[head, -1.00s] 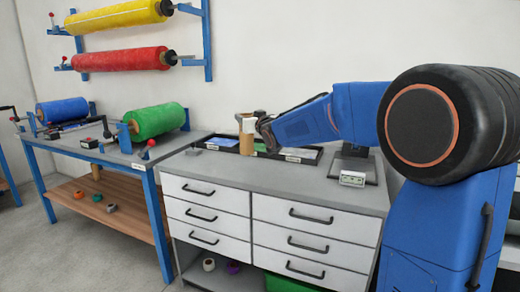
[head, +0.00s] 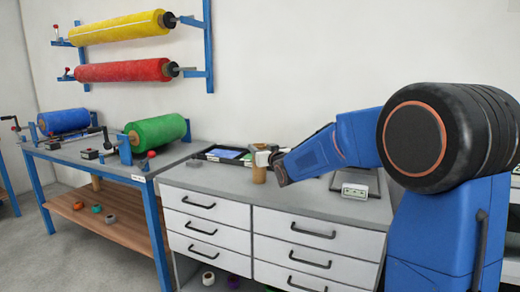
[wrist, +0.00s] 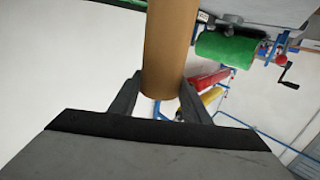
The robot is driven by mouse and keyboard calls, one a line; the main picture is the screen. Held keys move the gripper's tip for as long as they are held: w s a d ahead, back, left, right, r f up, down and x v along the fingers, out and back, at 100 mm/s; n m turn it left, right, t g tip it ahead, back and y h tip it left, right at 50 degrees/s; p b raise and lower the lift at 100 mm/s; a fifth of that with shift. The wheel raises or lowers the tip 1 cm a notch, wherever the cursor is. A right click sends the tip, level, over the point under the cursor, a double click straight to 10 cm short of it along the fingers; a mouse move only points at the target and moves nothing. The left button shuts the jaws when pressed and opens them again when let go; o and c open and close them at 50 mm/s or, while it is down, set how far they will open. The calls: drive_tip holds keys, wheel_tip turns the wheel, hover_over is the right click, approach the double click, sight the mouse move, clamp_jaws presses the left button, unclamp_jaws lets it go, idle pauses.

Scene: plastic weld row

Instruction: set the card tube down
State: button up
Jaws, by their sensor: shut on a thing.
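The card tube (head: 259,172) is a plain brown cylinder. In the head view it stands upright over the grey top of the drawer cabinet (head: 222,178), in front of the black tray. My gripper (head: 268,158) comes from the right and is shut around its upper part. In the wrist view the tube (wrist: 168,45) runs up out of the picture between the two fingers of my gripper (wrist: 160,82). I cannot tell whether its lower end touches the top.
A black tray (head: 205,156) with a blue item (head: 226,153) lies behind the tube. A scale-like device (head: 355,185) stands to the right. A small grey block (head: 193,163) lies at the left. A bench with a green roll (head: 158,132) adjoins. Grey top in front is clear.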

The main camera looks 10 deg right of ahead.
drive_tip(key=o, duration=1.3)
drive_tip(key=shift+f, duration=0.1)
drive_tip(key=shift+o, duration=0.2)
drive_tip(key=s+d, duration=0.2)
drive_tip(key=s, duration=1)
drive_tip(key=s+d+f+g+h, duration=0.1)
drive_tip(key=s+f+g, duration=0.3)
drive_tip(key=s, duration=1.1)
drive_tip(key=s+d+f+m+g+h, duration=0.1)
drive_tip(key=s+f+g, duration=0.3)
drive_tip(key=s+f, duration=0.4)
drive_tip(key=s+d+f+m+g+h, duration=0.1)
drive_tip(key=s+f+g, duration=0.4)
drive_tip(key=s, duration=1.6)
drive_tip(key=shift+s+d+f, duration=0.3)
drive_tip(key=shift+d+f, duration=0.55)
drive_tip(key=shift+f, duration=0.05)
